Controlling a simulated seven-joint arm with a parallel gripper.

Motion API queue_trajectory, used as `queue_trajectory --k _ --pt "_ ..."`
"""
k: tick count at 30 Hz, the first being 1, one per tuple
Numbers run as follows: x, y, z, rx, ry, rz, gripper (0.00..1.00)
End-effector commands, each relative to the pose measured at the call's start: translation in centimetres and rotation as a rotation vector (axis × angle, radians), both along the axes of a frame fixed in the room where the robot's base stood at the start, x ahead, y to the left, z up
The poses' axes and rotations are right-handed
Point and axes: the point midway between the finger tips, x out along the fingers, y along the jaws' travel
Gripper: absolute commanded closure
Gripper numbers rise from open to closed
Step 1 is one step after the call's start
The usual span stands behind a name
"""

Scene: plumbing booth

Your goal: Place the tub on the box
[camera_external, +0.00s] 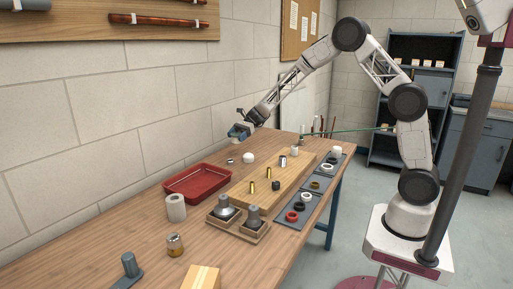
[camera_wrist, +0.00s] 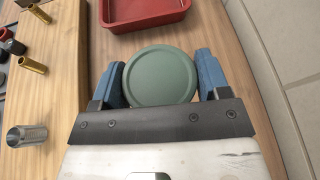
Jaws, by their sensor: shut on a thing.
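The tub (camera_wrist: 160,76) shows in the wrist view as a round green disc, its lid or top, between the two blue fingers of my gripper (camera_wrist: 160,62). My gripper is shut on it, one finger on each side. In the external view my gripper (camera_external: 241,131) is raised above the back of the table near the wall; the tub is hard to make out there. The box (camera_external: 201,279), light tan with a paler strip on top, stands at the near edge of the external view, partly cut off, far from my gripper.
A red tray (camera_external: 199,182) lies by the wall, beside a wooden board (camera_external: 262,183) with small brass and metal parts. A pale roll (camera_external: 176,208), a jar (camera_external: 175,245) and a grey fitting (camera_external: 129,268) stand nearer the box. A wooden two-part holder (camera_external: 238,226) sits right of them.

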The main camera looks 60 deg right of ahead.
Motion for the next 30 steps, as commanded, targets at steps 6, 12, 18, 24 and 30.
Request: queue_trajectory --k 6,12,18,24,30 --pt "-1.7 6.5 0.2 0.0 0.001 0.07 0.57" --pt "-3.6 12.0 0.3 0.0 0.0 0.13 0.57" --pt "-5.8 17.4 0.4 0.0 0.0 0.191 0.57" --pt "-8.4 22.6 0.5 0.001 0.0 0.249 0.57" --pt "-11.3 27.5 0.6 0.001 0.0 0.31 0.57"
